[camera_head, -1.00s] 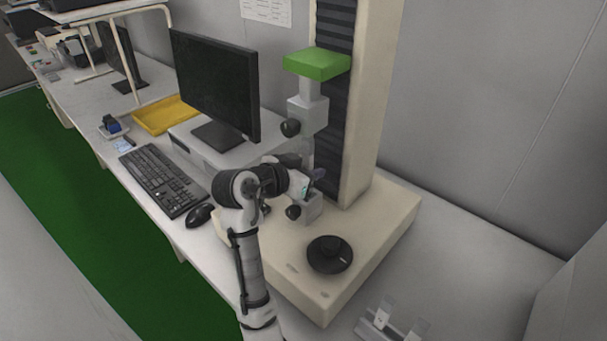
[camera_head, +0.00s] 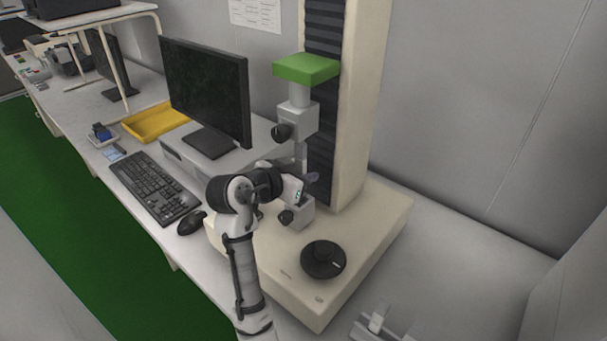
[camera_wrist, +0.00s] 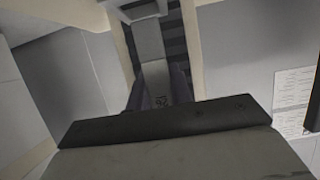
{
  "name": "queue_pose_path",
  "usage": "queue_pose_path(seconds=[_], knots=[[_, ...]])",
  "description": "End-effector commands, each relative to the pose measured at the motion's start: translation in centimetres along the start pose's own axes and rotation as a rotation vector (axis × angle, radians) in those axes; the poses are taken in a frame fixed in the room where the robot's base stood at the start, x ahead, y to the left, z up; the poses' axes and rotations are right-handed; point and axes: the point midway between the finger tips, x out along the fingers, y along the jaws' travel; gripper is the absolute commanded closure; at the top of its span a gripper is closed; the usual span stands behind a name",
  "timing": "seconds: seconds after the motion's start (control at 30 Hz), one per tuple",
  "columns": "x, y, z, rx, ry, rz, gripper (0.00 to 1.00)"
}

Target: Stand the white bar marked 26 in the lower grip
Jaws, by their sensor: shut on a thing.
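My gripper (camera_head: 312,178) is shut on the white bar (camera_head: 303,155), which stands about upright between the two grips of the testing machine. In the wrist view the bar (camera_wrist: 158,90) shows a dark marking, too small to read surely, with dark fingers on both sides of it. The lower grip (camera_head: 301,212) is a grey block with a black knob, just below my gripper. My wrist hides part of the bar's lower end, so I cannot tell whether it sits inside the lower grip or just above it.
The upper grip (camera_head: 299,118) with its black knob hangs above, under a green block (camera_head: 306,67). The machine's column (camera_head: 358,100) is close behind. A round black dial (camera_head: 323,260) sits on the base. A monitor (camera_head: 205,90) stands to the left.

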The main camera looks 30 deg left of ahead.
Motion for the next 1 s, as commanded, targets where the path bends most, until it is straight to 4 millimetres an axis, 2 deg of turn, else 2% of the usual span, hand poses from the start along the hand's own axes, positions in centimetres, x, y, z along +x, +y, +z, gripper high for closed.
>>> queue_pose_path(seconds=[0.63,1.0], knots=[[0.7,0.0,1.5,0.0,0.0,0.001,1.0],[0.7,0.0,1.6,0.0,0.0,0.0,1.0]])
